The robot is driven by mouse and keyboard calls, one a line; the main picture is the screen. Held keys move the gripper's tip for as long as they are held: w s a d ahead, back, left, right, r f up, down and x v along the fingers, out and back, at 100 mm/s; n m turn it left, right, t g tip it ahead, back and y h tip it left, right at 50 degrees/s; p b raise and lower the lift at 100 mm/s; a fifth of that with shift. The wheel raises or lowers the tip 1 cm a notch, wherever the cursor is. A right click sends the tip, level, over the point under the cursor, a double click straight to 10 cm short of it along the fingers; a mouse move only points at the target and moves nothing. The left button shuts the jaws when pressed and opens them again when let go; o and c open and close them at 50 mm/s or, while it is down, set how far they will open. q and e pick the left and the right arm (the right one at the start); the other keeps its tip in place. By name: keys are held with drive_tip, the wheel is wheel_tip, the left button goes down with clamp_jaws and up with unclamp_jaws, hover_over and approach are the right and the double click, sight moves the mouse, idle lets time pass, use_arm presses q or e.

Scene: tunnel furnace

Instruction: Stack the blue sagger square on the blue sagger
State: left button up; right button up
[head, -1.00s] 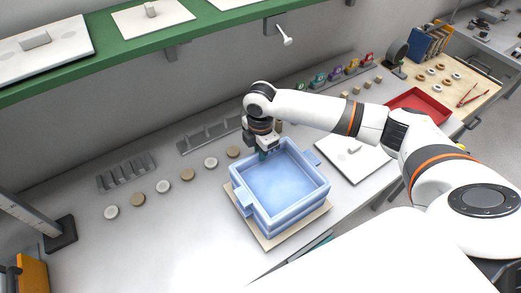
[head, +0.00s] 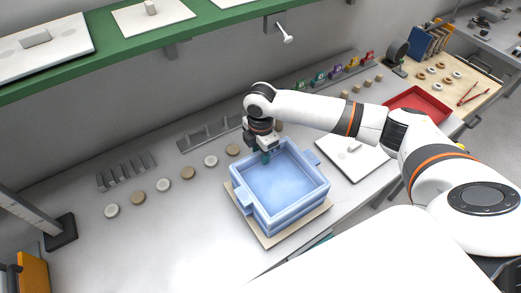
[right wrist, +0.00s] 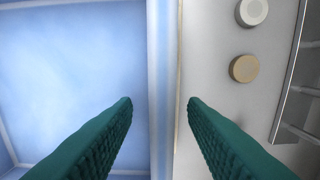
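Two pale blue square saggers appear stacked on the worktop in the head view. The upper one (head: 282,183) is open-topped, with lugs on its sides and an empty inside. The lower one (head: 297,219) shows as a band beneath it, seemingly lined up. My right gripper (head: 265,157) is at the upper sagger's far wall. In the right wrist view, its two green fingers (right wrist: 160,102) are apart, one on the inner side of the blue wall (right wrist: 161,60) and one on the outer side. Gaps show between wall and fingertips. My left gripper is not in view.
A pale board (head: 264,239) lies under the saggers. A row of round discs (head: 188,173) and grey racks (head: 127,171) stand behind and left. A white plate (head: 358,160) and red tray (head: 420,103) lie right. A green shelf (head: 104,50) runs above. The front-left worktop is clear.

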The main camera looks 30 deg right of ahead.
wheel_tip(320, 180, up, 12)
drive_tip(key=b, duration=0.2)
drive_tip(key=shift+b, duration=0.4)
